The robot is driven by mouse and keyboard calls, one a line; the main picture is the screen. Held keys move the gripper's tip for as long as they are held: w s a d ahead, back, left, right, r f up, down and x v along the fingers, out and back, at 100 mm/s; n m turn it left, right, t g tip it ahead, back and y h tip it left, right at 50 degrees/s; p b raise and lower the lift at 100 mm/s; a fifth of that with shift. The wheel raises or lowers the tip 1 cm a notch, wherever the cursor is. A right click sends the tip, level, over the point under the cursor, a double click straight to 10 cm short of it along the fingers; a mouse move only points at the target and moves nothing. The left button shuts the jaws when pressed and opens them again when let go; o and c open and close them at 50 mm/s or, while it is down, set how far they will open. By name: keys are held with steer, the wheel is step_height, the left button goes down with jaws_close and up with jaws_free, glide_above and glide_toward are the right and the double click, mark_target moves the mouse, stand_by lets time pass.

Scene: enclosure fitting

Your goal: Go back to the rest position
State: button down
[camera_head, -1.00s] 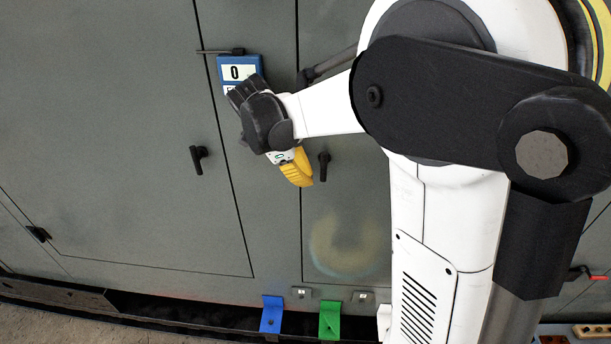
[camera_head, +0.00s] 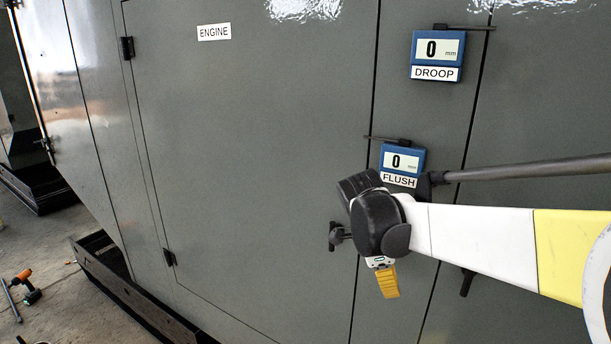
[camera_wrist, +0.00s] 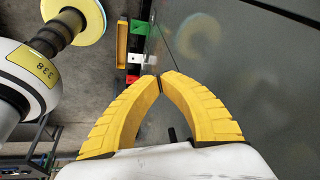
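My gripper (camera_head: 388,282) hangs in front of the grey enclosure, just below the blue FLUSH gauge (camera_head: 402,160). Its yellow fingers point downward in the head view. In the wrist view the two curved fingers (camera_wrist: 159,80) meet at their tips, with nothing seen held between them. My arm reaches in from the right edge of the head view. The FLUSH gauge reads 0, and its lower left part is close to my wrist in the picture. I cannot tell the gap between my gripper and the door panel.
A blue DROOP gauge (camera_head: 437,56) sits higher on the enclosure (camera_head: 250,150). A black door handle (camera_head: 338,236) sticks out left of my wrist. An orange tool (camera_head: 24,284) lies on the floor at left. Coloured brackets, one green (camera_wrist: 138,27), show beyond my fingertips.

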steer(key=s+a+f+n+t+y+b, duration=0.1)
steer(key=s+f+n+t+y+b, duration=0.3)
steer(key=s+f+n+b, duration=1.1)
steer(key=s+f+n+t, duration=0.1)
steer(key=s+n+t, duration=0.1)
steer(key=n, duration=0.3)
steer(key=shift+s+a+f+t, duration=0.2)
steer(key=shift+a+t, duration=0.1)
steer(key=shift+a, duration=0.1)
